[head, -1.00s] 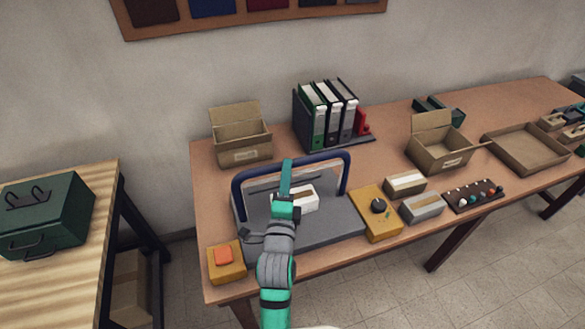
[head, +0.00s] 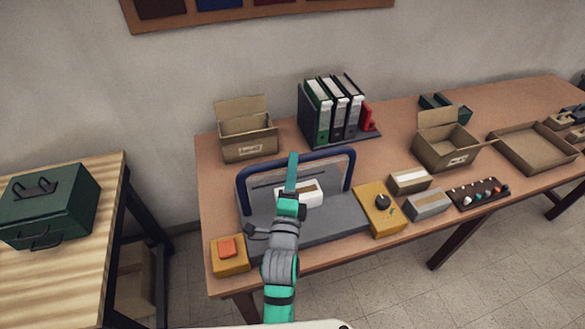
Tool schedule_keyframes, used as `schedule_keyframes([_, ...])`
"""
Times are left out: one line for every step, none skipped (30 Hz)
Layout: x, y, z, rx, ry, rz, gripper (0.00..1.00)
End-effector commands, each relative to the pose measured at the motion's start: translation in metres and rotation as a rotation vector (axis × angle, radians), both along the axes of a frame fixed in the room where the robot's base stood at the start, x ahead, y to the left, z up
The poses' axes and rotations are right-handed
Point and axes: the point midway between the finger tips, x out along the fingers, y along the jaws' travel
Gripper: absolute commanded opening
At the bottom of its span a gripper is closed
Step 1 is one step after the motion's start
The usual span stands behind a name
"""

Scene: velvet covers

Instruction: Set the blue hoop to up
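The blue hoop (head: 326,155) is a dark blue arch on a grey machine (head: 325,222) at the front left of the brown table. Its crossbar stands above and behind the grey bed, with a leg down at each side. Its exact tilt is hard to tell. A white and brown box (head: 314,192) lies on the bed beneath the arch. My gripper (head: 293,160) is at the middle of the crossbar and overlaps it in the picture. I cannot tell whether it touches the bar. The teal fingers show edge-on, so their opening is hidden.
An orange button on a yellow box (head: 229,262) is left of the machine. A yellow panel with a black knob (head: 379,213) is to its right. Behind stand an open carton (head: 249,146) and binders (head: 335,112). A green case (head: 45,207) is on the left table.

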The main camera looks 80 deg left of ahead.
Motion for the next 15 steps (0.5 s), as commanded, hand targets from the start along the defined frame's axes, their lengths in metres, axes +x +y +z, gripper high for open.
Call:
schedule_keyframes([0.0,-0.002,-0.001,-0.001,0.0,0.0,0.39])
schedule_keyframes([-0.001,-0.004,-0.001,-0.001,0.0,0.0,0.39])
schedule_keyframes([-0.001,-0.007,-0.002,-0.001,0.0,0.0,0.39])
schedule_keyframes([-0.002,-0.01,-0.003,-0.002,-0.001,0.0,0.39])
schedule_keyframes([-0.002,-0.013,-0.003,-0.002,0.0,-0.001,0.39])
schedule_keyframes([-0.003,-0.018,-0.004,-0.002,0.0,-0.001,0.39])
schedule_keyframes([-0.004,-0.023,-0.005,-0.002,0.001,-0.001,0.39])
schedule_keyframes([-0.005,-0.027,-0.005,-0.002,0.001,-0.001,0.39])
schedule_keyframes([-0.005,-0.033,-0.007,-0.003,0.001,-0.002,0.39])
schedule_keyframes([-0.006,-0.038,-0.008,-0.004,0.0,-0.002,0.39])
schedule_keyframes([-0.007,-0.042,-0.009,-0.003,0.0,-0.002,0.39])
schedule_keyframes([-0.008,-0.048,-0.01,-0.003,0.0,-0.002,0.39])
schedule_keyframes([-0.009,-0.053,-0.01,-0.003,0.001,-0.002,0.39])
schedule_keyframes([-0.01,-0.057,-0.011,-0.003,0.001,-0.002,0.39])
schedule_keyframes([-0.011,-0.063,-0.012,-0.003,0.001,-0.002,0.39])
